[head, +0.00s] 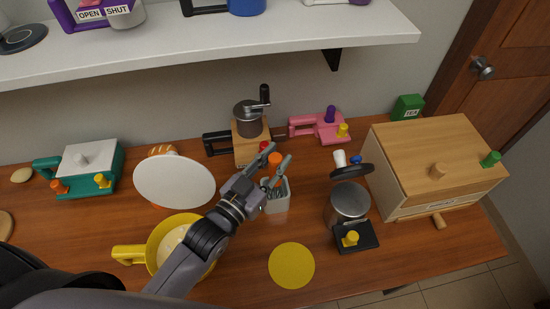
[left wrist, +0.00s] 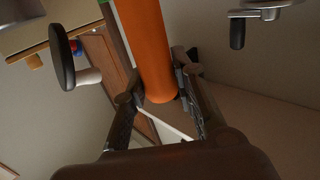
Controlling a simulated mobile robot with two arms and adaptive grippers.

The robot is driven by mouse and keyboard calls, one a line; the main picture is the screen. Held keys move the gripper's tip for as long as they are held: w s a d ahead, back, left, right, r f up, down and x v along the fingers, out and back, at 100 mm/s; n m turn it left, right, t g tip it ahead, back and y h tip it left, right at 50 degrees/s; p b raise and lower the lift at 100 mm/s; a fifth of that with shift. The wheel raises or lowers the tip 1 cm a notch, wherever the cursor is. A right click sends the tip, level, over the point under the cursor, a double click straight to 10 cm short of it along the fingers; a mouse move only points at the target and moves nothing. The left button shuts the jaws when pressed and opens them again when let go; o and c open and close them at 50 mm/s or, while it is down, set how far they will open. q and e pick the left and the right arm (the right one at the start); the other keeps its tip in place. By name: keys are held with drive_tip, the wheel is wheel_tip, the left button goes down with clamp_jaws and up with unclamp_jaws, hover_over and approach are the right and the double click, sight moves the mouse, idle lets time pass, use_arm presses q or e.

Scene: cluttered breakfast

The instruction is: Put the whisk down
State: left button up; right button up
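The whisk's orange handle (head: 275,158) stands up out of the grey utensil holder (head: 279,205) in the head view. The whisk's grey wire end (head: 272,190) shows low at the holder, partly covered by my fingers. My left gripper (head: 277,156) reaches in from the left, above the holder, with a finger on each side of the handle. In the left wrist view the handle (left wrist: 152,50) lies between the two fingers (left wrist: 160,85), which appear to close on it. My right gripper is not in view.
A white disc (head: 175,182) and yellow pan (head: 165,245) lie left of the holder. A grinder (head: 250,130) stands behind it, and a lidded metal pot (head: 348,203) at its right. A yellow round mat (head: 292,265) lies bare in front. A white shelf (head: 220,45) hangs above.

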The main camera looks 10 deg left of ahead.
use_arm(q)
drive_tip(key=o, duration=0.4)
drive_tip(key=shift+r, duration=0.2)
drive_tip(key=shift+s+a+f, duration=0.1)
drive_tip(key=shift+s, duration=0.1)
drive_tip(key=b+v, duration=0.2)
drive_tip(key=v, duration=0.9)
drive_tip(key=shift+s+b, duration=0.25)
drive_tip(key=shift+b, duration=0.05)
